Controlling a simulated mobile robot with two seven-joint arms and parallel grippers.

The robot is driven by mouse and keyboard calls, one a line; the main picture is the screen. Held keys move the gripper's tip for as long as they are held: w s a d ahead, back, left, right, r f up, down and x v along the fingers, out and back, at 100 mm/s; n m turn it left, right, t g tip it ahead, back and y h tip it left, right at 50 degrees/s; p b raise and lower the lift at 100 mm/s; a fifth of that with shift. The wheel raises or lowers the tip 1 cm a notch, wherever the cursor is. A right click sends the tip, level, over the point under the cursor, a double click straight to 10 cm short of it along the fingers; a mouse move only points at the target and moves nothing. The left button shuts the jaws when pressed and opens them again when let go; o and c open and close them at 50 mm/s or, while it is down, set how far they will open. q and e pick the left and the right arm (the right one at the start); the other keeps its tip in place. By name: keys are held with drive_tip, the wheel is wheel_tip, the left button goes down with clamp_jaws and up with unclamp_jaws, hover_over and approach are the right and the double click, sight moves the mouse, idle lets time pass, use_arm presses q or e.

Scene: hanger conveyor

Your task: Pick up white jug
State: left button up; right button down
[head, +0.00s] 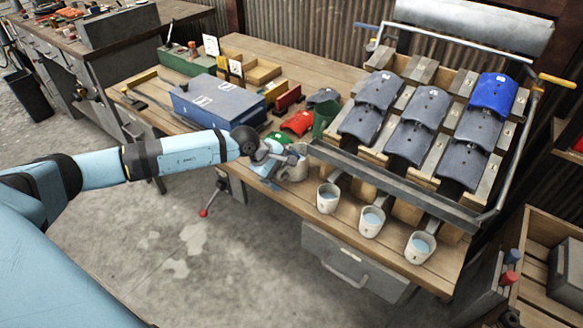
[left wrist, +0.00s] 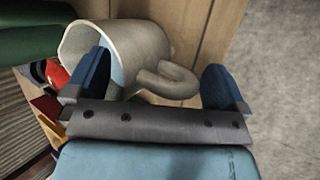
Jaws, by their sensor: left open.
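The white jug (head: 296,170) stands on the wooden workbench, at the end of my left arm in the head view. In the left wrist view the jug (left wrist: 138,45) appears tilted, with its open mouth at the left and its curved handle (left wrist: 170,82) toward the gripper. My left gripper (head: 277,158) is open at the jug. In the left wrist view its blue fingers (left wrist: 155,65) lie on either side of the handle. The left finger overlaps the jug's mouth; I cannot tell whether it is inside or touching. My right gripper is not in view.
A blue-grey box (head: 217,102) and red and green parts (head: 298,122) lie behind the jug.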

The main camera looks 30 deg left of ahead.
use_arm(q)
drive_tip(key=shift+c, duration=0.2)
drive_tip(key=c, duration=1.2)
